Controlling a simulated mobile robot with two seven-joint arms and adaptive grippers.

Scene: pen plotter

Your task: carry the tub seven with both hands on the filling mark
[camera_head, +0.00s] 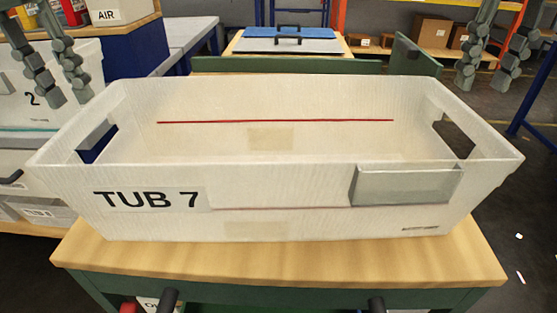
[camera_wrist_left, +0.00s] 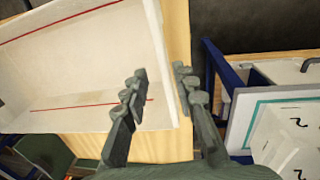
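The tub seven (camera_head: 330,185), white, long and open-topped, stands level on a wooden tabletop, marked "TUB 7". A red line (camera_head: 275,121) runs along its inner far wall; a fainter one shows low on the front. Handle openings pierce its left (camera_head: 96,143) and right (camera_head: 454,139) end walls. I cannot make out any contents. My left gripper (camera_head: 66,97) is open and empty above the tub's left end. In the left wrist view its spread fingers (camera_wrist_left: 160,72) appear on either side of the tub's rim (camera_wrist_left: 158,35). My right gripper (camera_head: 482,86) is open and empty by the right end.
The wooden top (camera_head: 290,267) is on a green table with a narrow bare front strip. A clear holder (camera_head: 406,185) is on the tub's front. A white bin marked 2 (camera_head: 40,105) and shelves stand left. Another table (camera_head: 290,45) stands behind. Floor shows at right.

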